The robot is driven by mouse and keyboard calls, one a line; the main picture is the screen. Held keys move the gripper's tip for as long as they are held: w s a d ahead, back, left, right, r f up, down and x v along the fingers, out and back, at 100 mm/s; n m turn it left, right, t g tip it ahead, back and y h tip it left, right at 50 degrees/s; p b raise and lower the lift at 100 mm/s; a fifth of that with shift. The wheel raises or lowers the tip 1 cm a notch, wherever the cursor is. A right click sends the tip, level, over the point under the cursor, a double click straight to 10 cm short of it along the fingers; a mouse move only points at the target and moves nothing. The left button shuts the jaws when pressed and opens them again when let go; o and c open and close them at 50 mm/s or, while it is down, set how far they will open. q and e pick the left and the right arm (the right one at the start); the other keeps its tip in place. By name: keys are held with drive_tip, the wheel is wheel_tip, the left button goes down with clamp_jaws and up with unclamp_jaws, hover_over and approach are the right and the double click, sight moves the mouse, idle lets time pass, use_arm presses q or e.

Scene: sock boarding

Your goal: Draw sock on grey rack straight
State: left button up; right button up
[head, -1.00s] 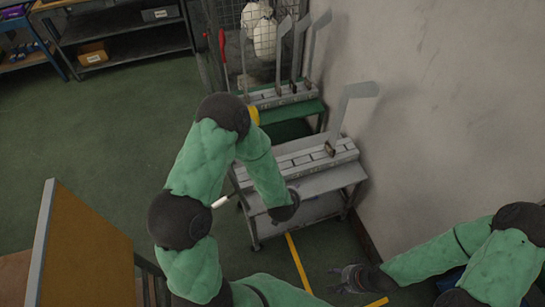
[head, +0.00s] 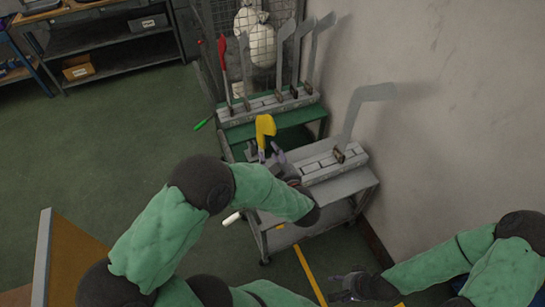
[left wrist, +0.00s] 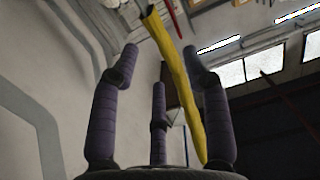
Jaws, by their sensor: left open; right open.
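The yellow sock (head: 265,128) stands upright at the left end of the grey rack (head: 335,168), its foot part uppermost. My left gripper (head: 269,152) is open at the lower part of the sock, with fingers seen close by it. In the left wrist view the sock (left wrist: 178,75) runs slantwise between the open purple fingers (left wrist: 160,80). Whether the fingers touch it I cannot tell. The sock's lower end is hidden by my gripper and arm. My right gripper (head: 345,286) is open and empty, low at the bottom right, away from the rack.
A bare grey form (head: 362,105) stands at the grey rack's right end. Behind is a green rack (head: 270,112) with a red form (head: 224,65) and several grey forms. A wall closes the right side. A wooden panel (head: 45,265) stands lower left.

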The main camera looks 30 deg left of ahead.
sight(264, 143)
use_arm(q)
drive_tip(key=shift+b+x, duration=1.9)
drive_tip(key=shift+x, duration=1.9)
drive_tip(key=shift+w+a, duration=0.25)
drive_tip(key=shift+a, duration=0.05)
drive_tip(key=c, duration=0.8)
drive_tip(key=shift+c, duration=0.2)
drive_tip(key=shift+f, duration=0.2)
drive_tip(key=shift+f, duration=0.15)
